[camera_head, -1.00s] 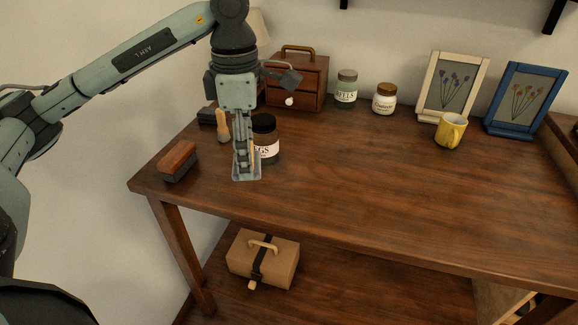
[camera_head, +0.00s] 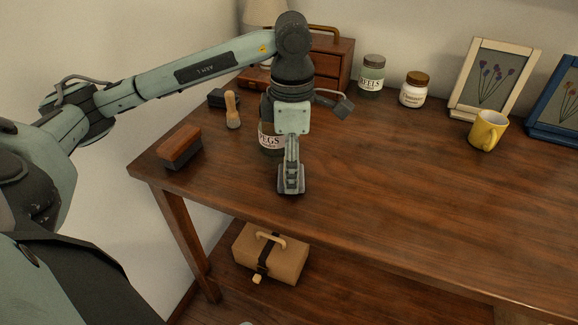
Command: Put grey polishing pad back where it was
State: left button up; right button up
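My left gripper (camera_head: 291,184) points down over the wooden table, in front of the pegs jar (camera_head: 270,140), which it partly hides. Its fingers are seen edge-on, so I cannot tell whether they are open or shut, or whether something thin and grey is between them. I cannot pick out a grey polishing pad for certain. A small dark block (camera_head: 218,98) lies at the back left of the table, beside a wooden-handled brush (camera_head: 232,110). My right gripper is not in view.
A brown-topped brush block (camera_head: 180,147) lies near the table's left edge. Behind are a small drawer chest (camera_head: 335,62), a green jar (camera_head: 371,76), a white jar (camera_head: 414,90), a yellow mug (camera_head: 487,131) and two picture frames. The table's (camera_head: 400,180) middle and front are clear. A tan case (camera_head: 270,254) sits on the lower shelf.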

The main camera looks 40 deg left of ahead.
pick_arm(q)
jog(key=shift+r, duration=0.1)
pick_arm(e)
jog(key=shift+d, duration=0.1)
pick_arm(q)
jog(key=shift+f, duration=0.2)
jog(key=o, duration=1.1)
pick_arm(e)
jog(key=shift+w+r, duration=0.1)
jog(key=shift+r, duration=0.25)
